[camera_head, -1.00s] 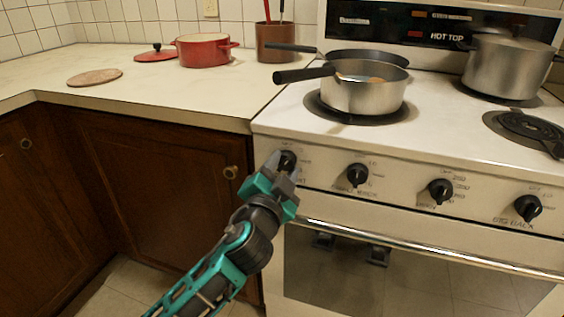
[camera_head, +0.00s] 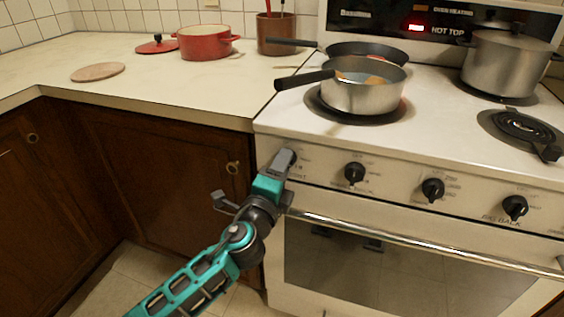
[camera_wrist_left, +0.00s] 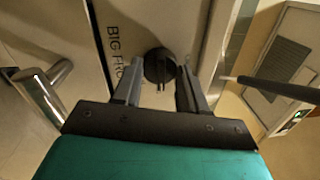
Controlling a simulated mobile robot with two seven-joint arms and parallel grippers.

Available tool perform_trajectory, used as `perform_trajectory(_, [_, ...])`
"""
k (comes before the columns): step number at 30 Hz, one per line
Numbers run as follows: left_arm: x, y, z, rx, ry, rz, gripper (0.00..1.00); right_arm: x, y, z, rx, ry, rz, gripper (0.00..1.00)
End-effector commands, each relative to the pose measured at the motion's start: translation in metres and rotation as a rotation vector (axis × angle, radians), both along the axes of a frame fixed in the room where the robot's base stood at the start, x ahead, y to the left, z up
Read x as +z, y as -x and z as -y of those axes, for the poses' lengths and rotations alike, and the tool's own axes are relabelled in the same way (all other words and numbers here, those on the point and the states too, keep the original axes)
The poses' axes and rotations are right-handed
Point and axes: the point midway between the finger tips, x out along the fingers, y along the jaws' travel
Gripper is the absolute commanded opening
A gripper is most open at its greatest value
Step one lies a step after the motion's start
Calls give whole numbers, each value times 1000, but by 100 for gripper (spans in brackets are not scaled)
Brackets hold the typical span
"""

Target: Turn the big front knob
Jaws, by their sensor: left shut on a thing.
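The big front knob (camera_wrist_left: 160,66) is a round black knob at the left end of the stove's front panel. Part of its label, "BIG FRO", shows beside it in the left wrist view. My left gripper (camera_head: 286,158) is at this knob and mostly hides it in the head view. In the left wrist view its two fingers (camera_wrist_left: 158,84) stand on either side of the knob, shut on it. The gripper is turned about its own axis. My right gripper is not in view.
Other black knobs sit to the right, the nearest (camera_head: 354,174) and the "BIG BACK" one (camera_head: 515,207). The oven handle (camera_head: 400,238) runs below. A saucepan (camera_head: 362,92) stands on the front left burner. A red "HOT TOP" light (camera_head: 415,28) is lit.

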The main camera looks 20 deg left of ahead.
Motion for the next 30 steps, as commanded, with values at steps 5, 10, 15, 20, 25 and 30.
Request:
perform_trajectory(5, [2,0,0,-2,-169,4,12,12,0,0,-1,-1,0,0])
perform_trajectory(10, [2,0,-1,-1,-331,10,12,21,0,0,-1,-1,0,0])
perform_trajectory(15, [2,0,-1,-2,-485,16,12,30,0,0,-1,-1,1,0])
perform_trajectory(20, [2,0,-1,-2,-613,19,12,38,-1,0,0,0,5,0])
perform_trajectory(25, [2,0,-1,-2,-719,23,12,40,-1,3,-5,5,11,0])
perform_trajectory(30, [1,0,-1,-1,-791,26,12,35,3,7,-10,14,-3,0])
